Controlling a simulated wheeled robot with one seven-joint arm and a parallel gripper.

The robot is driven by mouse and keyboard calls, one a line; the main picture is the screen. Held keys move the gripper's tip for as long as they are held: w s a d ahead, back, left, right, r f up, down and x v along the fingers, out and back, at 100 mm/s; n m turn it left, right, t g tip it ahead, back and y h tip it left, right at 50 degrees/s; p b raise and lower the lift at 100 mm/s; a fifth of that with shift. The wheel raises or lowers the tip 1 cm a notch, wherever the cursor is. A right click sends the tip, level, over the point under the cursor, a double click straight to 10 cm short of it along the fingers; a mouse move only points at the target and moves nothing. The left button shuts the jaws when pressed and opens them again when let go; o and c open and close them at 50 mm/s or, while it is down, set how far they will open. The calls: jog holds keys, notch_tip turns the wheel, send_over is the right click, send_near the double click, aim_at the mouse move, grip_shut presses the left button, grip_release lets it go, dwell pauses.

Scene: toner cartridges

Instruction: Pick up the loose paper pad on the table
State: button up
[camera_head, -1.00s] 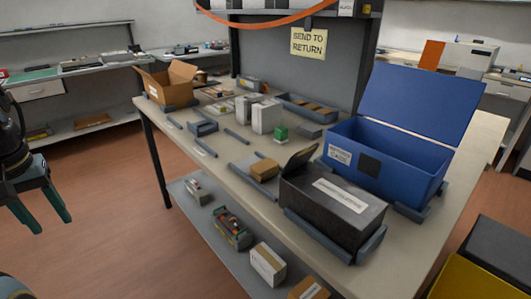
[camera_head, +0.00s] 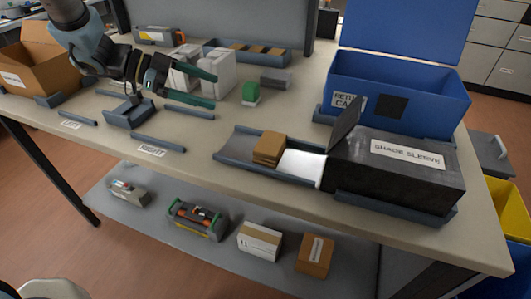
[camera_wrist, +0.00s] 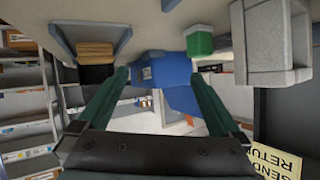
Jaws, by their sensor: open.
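A tan, layered block (camera_head: 269,147), which looks like the paper pad, lies in a shallow grey-blue tray (camera_head: 232,152) at the table's front middle. A flat white piece (camera_head: 302,166) lies beside it, toward the black sleeve. The tan block also shows at upper left in the wrist view (camera_wrist: 95,50). My gripper (camera_head: 214,91) is open and empty above the table's back left, with its green fingers pointing right. In the wrist view my gripper (camera_wrist: 160,76) has nothing between its fingertips. It is apart from the tan block, to its left and farther back.
White boxes (camera_head: 222,70) and a green block (camera_head: 250,93) stand near my fingers. A black shade sleeve box (camera_head: 400,180) with a raised flap stands right of the tray. An open blue bin (camera_head: 400,95) stands behind it. An open cardboard box (camera_head: 30,60) is at left.

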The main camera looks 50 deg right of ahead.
aim_at(267, 141)
jog(key=s+a+m+g+y, duration=0.1)
jog(key=s, duration=0.1)
jog(key=s+a+f+m+g+y, duration=0.1)
jog(key=s+g+y, duration=0.1)
jog(key=s, duration=0.1)
jog(key=s+a+m+g+y, duration=0.1)
jog(key=s+y, duration=0.1)
jog(key=s, duration=0.1)
jog(key=shift+f+m+g, duration=0.25)
jog(key=shift+m+g, duration=0.05)
jog(key=shift+m, duration=0.1)
jog(key=x, duration=0.5)
jog(key=p+x, duration=0.1)
jog(key=x, duration=0.4)
jog(key=shift+s+a, duration=0.2)
jog(key=shift+s, duration=0.05)
jog(key=c, duration=1)
